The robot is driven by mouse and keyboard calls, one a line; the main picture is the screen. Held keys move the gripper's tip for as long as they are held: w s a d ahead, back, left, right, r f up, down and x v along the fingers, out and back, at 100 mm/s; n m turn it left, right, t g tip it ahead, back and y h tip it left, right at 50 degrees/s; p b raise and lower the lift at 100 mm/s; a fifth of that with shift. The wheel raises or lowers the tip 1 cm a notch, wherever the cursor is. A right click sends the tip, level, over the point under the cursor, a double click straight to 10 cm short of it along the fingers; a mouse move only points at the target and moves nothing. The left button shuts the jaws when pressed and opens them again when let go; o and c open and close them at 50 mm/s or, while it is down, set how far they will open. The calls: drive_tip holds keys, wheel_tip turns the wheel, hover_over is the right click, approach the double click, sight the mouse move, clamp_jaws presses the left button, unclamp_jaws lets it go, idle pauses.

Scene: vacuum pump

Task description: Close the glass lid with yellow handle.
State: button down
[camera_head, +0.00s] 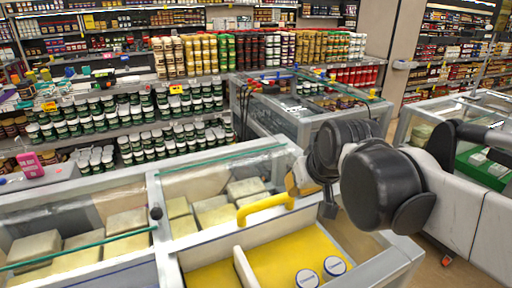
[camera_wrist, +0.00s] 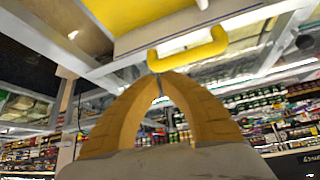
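The yellow handle (camera_head: 265,206) sits on the glass lid (camera_head: 215,200) of the right-hand section of the near chest freezer. The front part of that section is uncovered and shows a yellow floor (camera_head: 295,255). My gripper (camera_head: 297,186) is by the right end of the handle in the head view. In the wrist view, my gripper's fingertips (camera_wrist: 158,80) meet, with nothing visible between them. The handle (camera_wrist: 188,50) shows just beyond them, near its left end. I cannot tell whether they touch it.
Two white-lidded tubs (camera_head: 320,273) stand on the yellow floor by a divider (camera_head: 243,268). Wrapped blocks (camera_head: 212,212) lie under the glass. Another freezer (camera_head: 305,115) stands behind, and shelves of jars (camera_head: 180,130) line the back. Floor shows at the right.

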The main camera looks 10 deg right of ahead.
drive_tip(key=w+r+p, duration=0.2)
drive_tip(key=w+r, duration=0.2)
drive_tip(key=w, duration=0.6)
drive_tip(key=n+y+p, duration=0.2)
drive_tip(key=p, duration=0.3)
hover_over(254, 145)
drive_tip(key=s+d, duration=0.2)
drive_tip(key=s, duration=0.5)
drive_tip(key=f, duration=0.9)
drive_tip(key=shift+w+a+f, duration=0.15)
drive_tip(key=shift+w+a, duration=0.05)
drive_tip(key=shift+w, duration=0.05)
drive_tip(key=b+x, duration=0.1)
drive_tip(key=x, duration=0.4)
drive_tip(key=b+x, duration=0.1)
drive_tip(key=x, duration=0.4)
drive_tip(key=shift+d, duration=0.25)
drive_tip(key=shift+s+d+f, duration=0.1)
drive_tip(key=shift+s, duration=0.25)
drive_tip(key=shift+s+d+b, duration=0.2)
drive_tip(key=shift+s+b, duration=0.1)
drive_tip(key=shift+s, duration=0.5)
drive_tip(key=shift+s+d+b, duration=0.2)
drive_tip(key=shift+s+b, duration=0.05)
drive_tip(key=shift+s, duration=0.5)
